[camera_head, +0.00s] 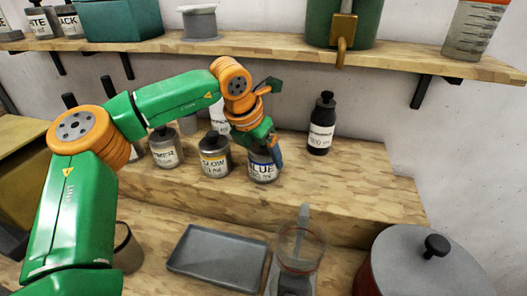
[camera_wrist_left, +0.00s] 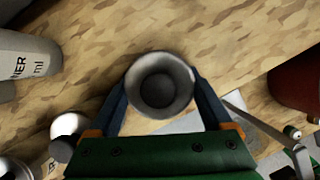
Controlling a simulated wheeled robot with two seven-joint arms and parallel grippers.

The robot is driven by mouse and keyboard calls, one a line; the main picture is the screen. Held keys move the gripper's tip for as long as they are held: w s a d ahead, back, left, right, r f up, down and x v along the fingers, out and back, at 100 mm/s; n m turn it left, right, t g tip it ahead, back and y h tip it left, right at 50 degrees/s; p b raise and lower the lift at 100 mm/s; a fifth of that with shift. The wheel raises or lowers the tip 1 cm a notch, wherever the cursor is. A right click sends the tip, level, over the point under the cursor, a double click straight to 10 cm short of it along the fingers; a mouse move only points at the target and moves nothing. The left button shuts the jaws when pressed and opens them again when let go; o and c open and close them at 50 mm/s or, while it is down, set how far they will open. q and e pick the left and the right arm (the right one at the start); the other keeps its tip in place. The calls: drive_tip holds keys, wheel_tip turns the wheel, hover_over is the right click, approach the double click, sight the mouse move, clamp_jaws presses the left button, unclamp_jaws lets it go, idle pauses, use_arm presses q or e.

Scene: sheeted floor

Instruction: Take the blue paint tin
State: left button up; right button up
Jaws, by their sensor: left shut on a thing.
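The blue paint tin (camera_head: 262,172), with "BLUE" on its label, stands upright on the raised wooden step, at the right end of a row of tins. My left gripper (camera_head: 272,150) reaches down over it from the left and is shut on it. In the left wrist view the tin's round top (camera_wrist_left: 160,86) sits between the two blue fingers of the gripper (camera_wrist_left: 162,92). Part of the tin is hidden behind the gripper in the head view. My right gripper does not show in either view.
A tin labelled "LOW" (camera_head: 214,160) stands close to the left, with another grey tin (camera_head: 165,150) beyond it. A black-capped bottle (camera_head: 321,128) stands to the right. Below are a grey tray (camera_head: 218,258) and a lidded pot (camera_head: 425,262). A shelf (camera_head: 270,48) runs above.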

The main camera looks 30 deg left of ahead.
use_arm(q)
drive_tip(key=shift+f+b, duration=0.25)
drive_tip(key=shift+b, duration=0.1)
drive_tip(key=o, duration=1.6)
drive_tip(key=shift+r, duration=0.1)
